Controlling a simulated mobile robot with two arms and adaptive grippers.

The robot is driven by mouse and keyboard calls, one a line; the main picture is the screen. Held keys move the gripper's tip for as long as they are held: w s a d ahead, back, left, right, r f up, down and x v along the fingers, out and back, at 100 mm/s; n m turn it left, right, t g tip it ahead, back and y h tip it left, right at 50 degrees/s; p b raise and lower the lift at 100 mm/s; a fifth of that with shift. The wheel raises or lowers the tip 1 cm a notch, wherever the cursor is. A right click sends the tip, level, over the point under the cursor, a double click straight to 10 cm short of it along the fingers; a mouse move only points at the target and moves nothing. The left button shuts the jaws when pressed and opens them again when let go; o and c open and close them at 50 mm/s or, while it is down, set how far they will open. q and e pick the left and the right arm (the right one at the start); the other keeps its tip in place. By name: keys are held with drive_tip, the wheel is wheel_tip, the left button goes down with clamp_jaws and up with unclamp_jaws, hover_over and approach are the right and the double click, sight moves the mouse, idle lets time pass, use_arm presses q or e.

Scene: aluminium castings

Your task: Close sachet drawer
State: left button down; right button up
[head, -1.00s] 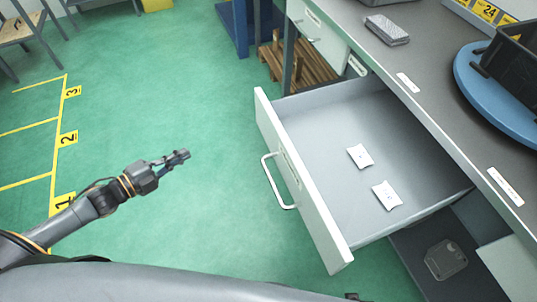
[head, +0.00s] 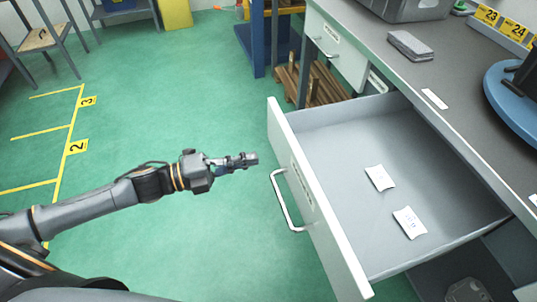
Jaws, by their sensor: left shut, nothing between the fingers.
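The sachet drawer (head: 390,250) stands pulled far out of the grey workbench, with its white front panel (head: 305,190) facing left. A white bar handle (head: 285,203) is on the front. Two white sachets lie on the drawer floor, one farther back (head: 380,178) and one nearer (head: 410,222). My left gripper (head: 250,160) is shut and empty. In the picture it is just left of the drawer front, above and left of the handle, and apart from it. My right gripper is out of view.
The workbench top (head: 450,130) carries a stack of grey cards (head: 410,45), a grey bin (head: 405,8) and a blue round stand (head: 515,100). Another drawer (head: 335,50) is shut farther back. Wooden pallets (head: 315,85) lie beyond. The green floor (head: 170,235) left of the drawer is clear.

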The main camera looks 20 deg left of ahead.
sight(281, 152)
use_arm(q)
drive_tip(key=shift+x, duration=2.75)
